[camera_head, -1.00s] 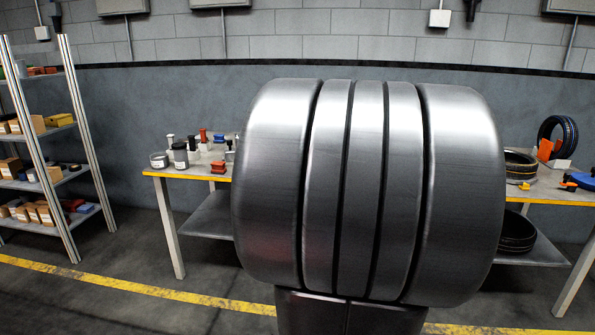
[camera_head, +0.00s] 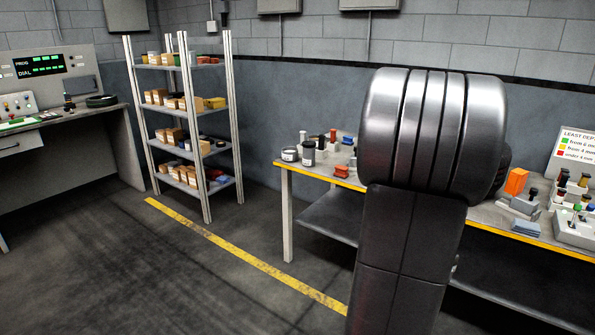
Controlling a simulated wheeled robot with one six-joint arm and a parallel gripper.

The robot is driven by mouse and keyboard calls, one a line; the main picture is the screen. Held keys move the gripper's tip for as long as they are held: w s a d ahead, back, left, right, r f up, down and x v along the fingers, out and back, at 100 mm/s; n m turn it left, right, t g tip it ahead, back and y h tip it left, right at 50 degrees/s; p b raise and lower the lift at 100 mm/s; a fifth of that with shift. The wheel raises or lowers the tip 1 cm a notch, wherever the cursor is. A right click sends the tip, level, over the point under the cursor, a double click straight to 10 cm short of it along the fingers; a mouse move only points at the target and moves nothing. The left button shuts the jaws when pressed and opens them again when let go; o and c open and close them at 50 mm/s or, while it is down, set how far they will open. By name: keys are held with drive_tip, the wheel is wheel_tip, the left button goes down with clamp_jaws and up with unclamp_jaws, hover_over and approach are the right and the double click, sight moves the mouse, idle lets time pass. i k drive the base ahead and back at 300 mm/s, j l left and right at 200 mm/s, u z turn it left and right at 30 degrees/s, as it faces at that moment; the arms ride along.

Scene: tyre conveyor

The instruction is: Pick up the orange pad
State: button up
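An orange block (camera_head: 516,181), which may be the orange pad, stands upright on the yellow-edged table (camera_head: 482,219), just right of my arm. A smaller red-orange piece (camera_head: 341,171) lies near the table's left front edge, and I cannot tell if it is a pad. My own large dark metal arm links fill the middle right and hide the centre of the table. My gripper is not visible, so its state does not show.
Jars (camera_head: 308,153) stand on the table's left end. A grey stamp rack (camera_head: 576,229) and a depth sign (camera_head: 574,153) are at the right. A shelf unit (camera_head: 207,113) and a console (camera_head: 74,121) stand to the left. The floor before the shelf is clear.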

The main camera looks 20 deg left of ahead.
sight(341, 172)
drive_tip(key=i+u, duration=0.35)
drive_tip(key=i, duration=0.15)
drive_tip(key=i+l+u, duration=0.2)
drive_tip(key=i+u, duration=0.15)
drive_tip(key=i+l+u, duration=0.3)
drive_tip(key=i, duration=0.25)
drive_tip(key=i+l, duration=0.5)
drive_tip(key=i, duration=0.15)
drive_tip(key=i+l+u, duration=0.1)
drive_tip(key=i+l, duration=0.4)
drive_tip(key=i, duration=0.15)
